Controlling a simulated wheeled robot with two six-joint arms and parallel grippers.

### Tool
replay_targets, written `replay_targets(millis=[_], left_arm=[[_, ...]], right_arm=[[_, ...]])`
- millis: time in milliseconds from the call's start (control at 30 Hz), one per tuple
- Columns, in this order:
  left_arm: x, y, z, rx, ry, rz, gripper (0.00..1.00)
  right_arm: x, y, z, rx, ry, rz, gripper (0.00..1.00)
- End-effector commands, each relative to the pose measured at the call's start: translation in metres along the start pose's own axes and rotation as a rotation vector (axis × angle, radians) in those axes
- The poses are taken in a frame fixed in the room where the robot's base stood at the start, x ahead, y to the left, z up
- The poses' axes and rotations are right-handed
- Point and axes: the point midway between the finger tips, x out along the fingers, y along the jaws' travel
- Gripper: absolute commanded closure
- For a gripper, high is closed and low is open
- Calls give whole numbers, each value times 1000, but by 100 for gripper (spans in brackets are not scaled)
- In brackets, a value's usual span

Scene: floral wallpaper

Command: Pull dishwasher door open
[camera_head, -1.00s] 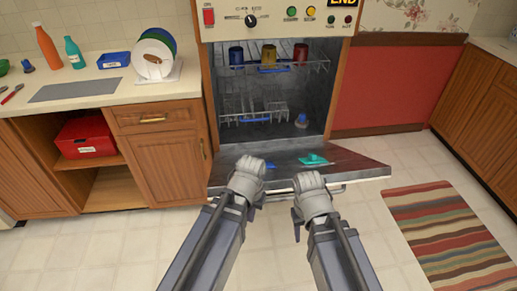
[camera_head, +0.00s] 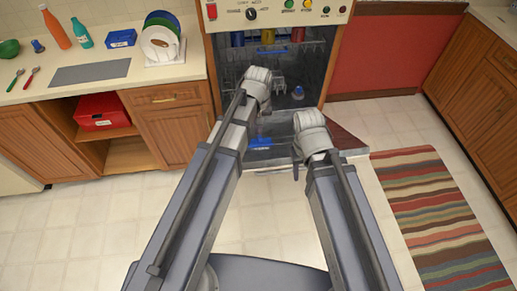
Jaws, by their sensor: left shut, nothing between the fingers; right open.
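The dishwasher (camera_head: 215,70) stands at the top middle with its dark interior showing. A blue item (camera_head: 260,143) lies on the door. My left gripper (camera_head: 264,105) is in front of the opening, above the door, shut with nothing in it; its fingers are mostly hidden by the wrist. My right gripper (camera_head: 297,168) is open and empty near the door's front edge; whether it touches the door I cannot tell.
Cups (camera_head: 268,37) and racks (camera_head: 267,80) are inside the dishwasher. A counter (camera_head: 30,92) with a plate rack (camera_head: 160,47), bottles (camera_head: 80,32) and a grey mat (camera_head: 90,73) is at left. A striped rug (camera_head: 430,210) lies at right. Floor in front is clear.

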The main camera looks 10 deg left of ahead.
Motion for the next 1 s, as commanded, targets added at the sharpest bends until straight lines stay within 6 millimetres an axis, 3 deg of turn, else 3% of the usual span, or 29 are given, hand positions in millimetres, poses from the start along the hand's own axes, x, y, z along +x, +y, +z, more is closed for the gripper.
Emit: replay_targets(millis=[367,1000], left_arm=[[17,0,1,2,0,0,100],[103,-1,1,2,0,0,100]], right_arm=[[17,-2,-1,0,0,0,50],[102,-10,-6,0,0,0,50]])
